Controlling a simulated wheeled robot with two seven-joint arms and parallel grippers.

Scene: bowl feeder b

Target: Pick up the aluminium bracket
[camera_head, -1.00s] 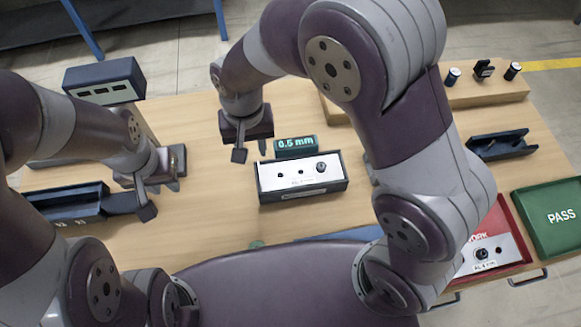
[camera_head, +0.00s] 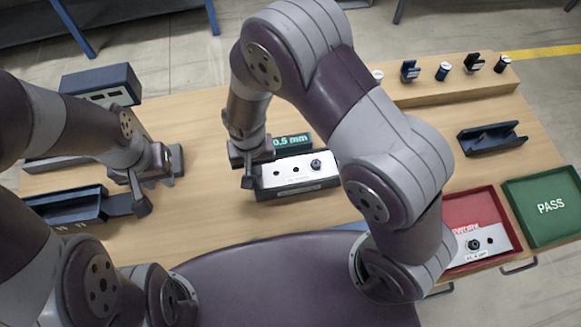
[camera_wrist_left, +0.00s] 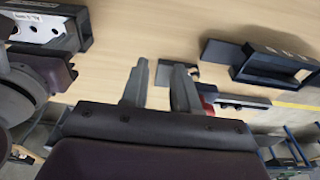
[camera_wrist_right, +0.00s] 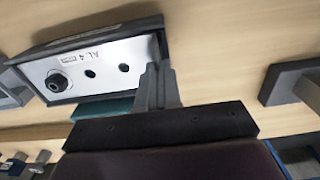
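A silvery aluminium bracket (camera_head: 297,170), a flat plate with two dark holes, a black knob and a small label, sits in a dark holder (camera_head: 300,190) at mid-table. It also shows in the right wrist view (camera_wrist_right: 107,70), its label starting "AL 4". My right gripper (camera_head: 250,180) is down at the bracket's left end. In the right wrist view its fingers (camera_wrist_right: 158,78) look close together at the plate's end edge; contact is not clear. My left gripper (camera_head: 141,200) is empty above the left side of the table; its fingers (camera_wrist_left: 160,88) are apart.
A teal "0.5 mm" display (camera_head: 293,142) stands behind the holder. A red rework tray (camera_head: 478,212) with a similar plate and a green PASS tray (camera_head: 545,205) are at right. A dark bin (camera_head: 70,208) is at left. Small parts stand on a wooden ledge (camera_head: 455,93).

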